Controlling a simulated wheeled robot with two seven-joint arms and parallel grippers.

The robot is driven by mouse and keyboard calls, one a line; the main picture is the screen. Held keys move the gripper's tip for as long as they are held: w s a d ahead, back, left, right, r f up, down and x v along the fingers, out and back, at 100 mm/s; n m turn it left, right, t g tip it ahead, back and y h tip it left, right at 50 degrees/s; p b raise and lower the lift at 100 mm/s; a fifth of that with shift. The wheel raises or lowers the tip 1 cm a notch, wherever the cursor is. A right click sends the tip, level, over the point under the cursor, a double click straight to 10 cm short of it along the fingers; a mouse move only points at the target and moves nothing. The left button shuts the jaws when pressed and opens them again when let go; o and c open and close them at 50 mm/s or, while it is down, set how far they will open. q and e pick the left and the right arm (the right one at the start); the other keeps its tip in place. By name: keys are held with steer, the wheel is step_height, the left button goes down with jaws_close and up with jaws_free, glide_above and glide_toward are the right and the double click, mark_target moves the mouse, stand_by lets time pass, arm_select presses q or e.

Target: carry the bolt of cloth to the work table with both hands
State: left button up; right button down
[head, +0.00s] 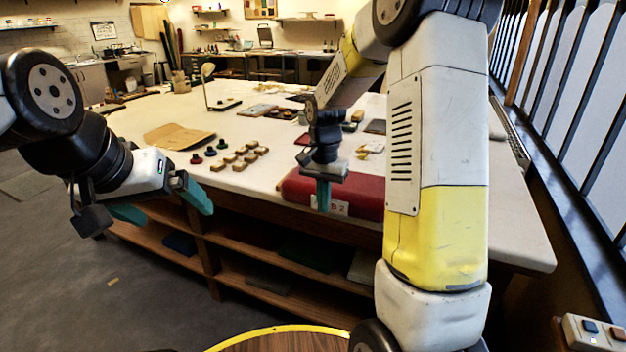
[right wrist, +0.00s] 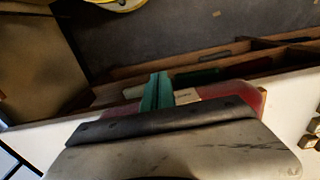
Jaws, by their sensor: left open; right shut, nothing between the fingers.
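The bolt of cloth (head: 360,191) is a red roll lying on the white work table (head: 245,190) at its near edge, with a pale label on its near side. My right arm hides its right end in the head view. Red cloth also shows behind my right gripper in the right wrist view (right wrist: 248,94). My right gripper (head: 323,208) points down by the label with its teal fingers together and empty; whether they touch the cloth I cannot tell. My left gripper (head: 165,208) is open and empty, off the table's near left edge, well apart from the cloth.
Several small wooden blocks (head: 238,158) and dark red and green knobs (head: 210,152) stand left of the cloth. A brown sheet (head: 178,137) lies further left. Shelves (head: 262,265) run under the table. A barred window (head: 575,110) borders the right side.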

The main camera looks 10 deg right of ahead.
mark_target(338, 190)
steer(key=shift+w+d+f, duration=0.4)
steer(key=shift+w+d, duration=0.15)
steer(key=shift+w, duration=0.3)
steer(key=shift+w+d+f, duration=0.4)
steer(key=shift+w+d, duration=0.15)
steer(key=shift+w, duration=0.25)
